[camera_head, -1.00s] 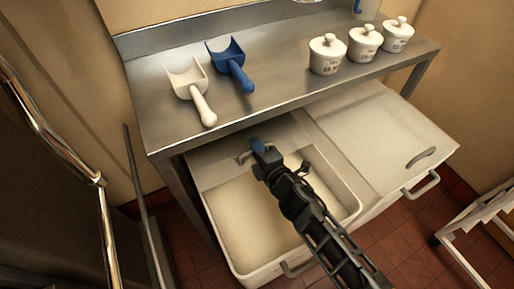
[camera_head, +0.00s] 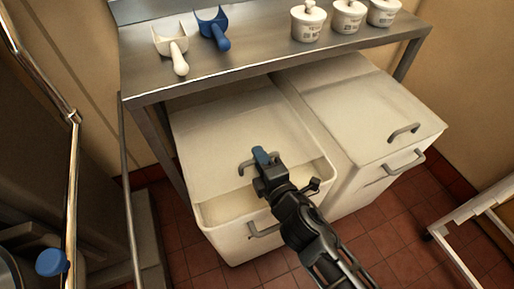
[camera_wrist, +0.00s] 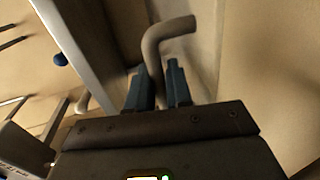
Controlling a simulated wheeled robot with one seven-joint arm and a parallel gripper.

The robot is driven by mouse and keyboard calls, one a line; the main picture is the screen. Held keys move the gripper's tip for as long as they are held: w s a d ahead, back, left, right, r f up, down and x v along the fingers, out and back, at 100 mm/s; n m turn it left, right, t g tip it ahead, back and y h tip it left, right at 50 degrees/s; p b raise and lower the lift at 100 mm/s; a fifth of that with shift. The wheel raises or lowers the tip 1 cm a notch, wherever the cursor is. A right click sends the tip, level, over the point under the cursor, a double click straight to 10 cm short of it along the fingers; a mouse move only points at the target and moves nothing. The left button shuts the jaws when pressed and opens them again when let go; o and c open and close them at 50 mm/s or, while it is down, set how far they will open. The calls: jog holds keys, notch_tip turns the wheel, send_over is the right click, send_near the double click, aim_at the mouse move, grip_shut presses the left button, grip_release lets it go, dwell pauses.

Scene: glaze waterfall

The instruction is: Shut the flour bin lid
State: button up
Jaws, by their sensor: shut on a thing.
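The flour bin (camera_head: 228,243) is the left of two cream bins under the steel table. Its sliding lid (camera_head: 222,130) covers most of the top, with a gap at the front where pale flour (camera_head: 232,203) shows. My gripper (camera_head: 262,157) is at the lid's front edge, shut on the grey lid handle (camera_head: 246,168). In the wrist view the blue fingertips (camera_wrist: 158,85) are on either side of the bent handle (camera_wrist: 168,38).
The right bin (camera_head: 365,110) stands beside it with its lid closed. The steel table (camera_head: 260,60) overhangs the bins' back and holds a white scoop (camera_head: 173,50), a blue scoop (camera_head: 213,30) and white lidded jars (camera_head: 308,24). A white rack (camera_head: 470,215) stands at right.

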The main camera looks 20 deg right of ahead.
jog(key=s+b, duration=0.1)
jog(key=s, duration=0.6)
jog(key=shift+s, duration=0.3)
jog(key=o, duration=0.5)
jog(key=shift+s+r+b, duration=0.25)
jog(key=shift+s+b, duration=0.05)
jog(key=shift+s, duration=0.95)
jog(key=shift+s+r+b, duration=0.2)
jog(key=shift+s+b, duration=0.1)
jog(key=shift+s, duration=1)
jog(key=shift+s+r+b, duration=0.25)
jog(key=shift+s+b, duration=0.05)
jog(key=shift+s, duration=0.95)
